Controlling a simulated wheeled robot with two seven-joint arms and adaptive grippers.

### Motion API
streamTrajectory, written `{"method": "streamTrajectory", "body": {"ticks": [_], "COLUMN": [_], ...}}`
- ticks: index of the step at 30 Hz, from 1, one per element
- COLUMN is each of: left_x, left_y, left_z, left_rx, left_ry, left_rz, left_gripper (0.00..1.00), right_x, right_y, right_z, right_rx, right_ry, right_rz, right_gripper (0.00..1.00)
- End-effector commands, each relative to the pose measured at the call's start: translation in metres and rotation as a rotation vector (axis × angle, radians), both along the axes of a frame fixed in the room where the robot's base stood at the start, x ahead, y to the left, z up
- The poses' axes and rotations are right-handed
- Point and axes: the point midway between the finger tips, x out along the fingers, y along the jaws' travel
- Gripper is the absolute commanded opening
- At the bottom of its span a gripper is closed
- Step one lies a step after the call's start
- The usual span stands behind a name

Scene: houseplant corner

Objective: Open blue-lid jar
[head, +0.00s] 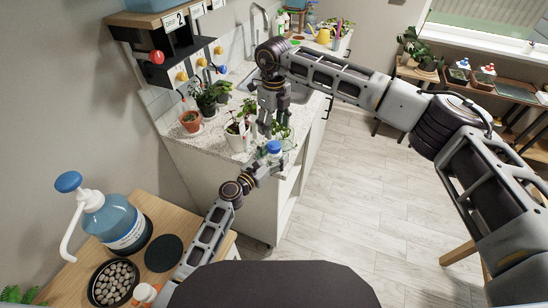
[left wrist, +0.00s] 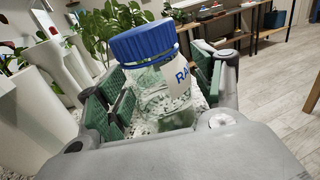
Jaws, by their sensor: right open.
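The blue-lid jar (head: 273,148) is at the near end of the counter in the head view. In the left wrist view, the clear jar (left wrist: 163,95) has its blue lid (left wrist: 143,42) on and part of a label showing. My left gripper (head: 262,164) has its green-padded fingers (left wrist: 160,100) on both sides of the jar's body, below the lid, and appears shut on it. My right gripper (head: 272,127) is open, pointing down above the lid, apart from it. Its fingertips partly blend with plants behind.
White-potted plants (head: 237,136) stand close left of the jar on the speckled counter (head: 200,145). A terracotta pot (head: 191,121) is farther left. A blue pump bottle (head: 115,222) and a pebble dish (head: 113,282) are on the wooden table.

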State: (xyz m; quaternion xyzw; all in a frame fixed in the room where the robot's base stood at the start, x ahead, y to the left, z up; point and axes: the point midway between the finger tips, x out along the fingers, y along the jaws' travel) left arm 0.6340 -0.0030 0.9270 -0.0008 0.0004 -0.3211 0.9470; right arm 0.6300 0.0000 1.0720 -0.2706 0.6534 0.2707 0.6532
Motion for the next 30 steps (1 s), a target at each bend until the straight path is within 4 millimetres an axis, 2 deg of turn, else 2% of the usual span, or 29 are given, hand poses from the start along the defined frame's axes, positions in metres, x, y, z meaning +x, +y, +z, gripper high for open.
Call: {"method": "streamTrajectory", "body": {"ticks": [2, 14, 25, 30], "left_x": [0.0, 0.0, 0.0, 0.0], "left_y": [0.0, 0.0, 0.0, 0.0], "left_z": [0.0, 0.0, 0.0, 0.0], "left_rx": [0.0, 0.0, 0.0, 0.0], "left_ry": [0.0, 0.0, 0.0, 0.0], "left_rz": [0.0, 0.0, 0.0, 0.0], "left_gripper": [0.52, 0.0, 0.0, 0.0], "right_x": [0.0, 0.0, 0.007, 0.005], "right_y": [0.0, 0.0, -0.007, -0.007], "right_z": [0.0, 0.0, 0.012, 0.009], "right_rx": [0.0, 0.0, -0.03, -0.032], "right_ry": [0.0, 0.0, -0.028, -0.025], "right_rz": [0.0, 0.0, 0.001, -0.108], "right_gripper": [0.6, 0.6, 0.6, 0.6]}}
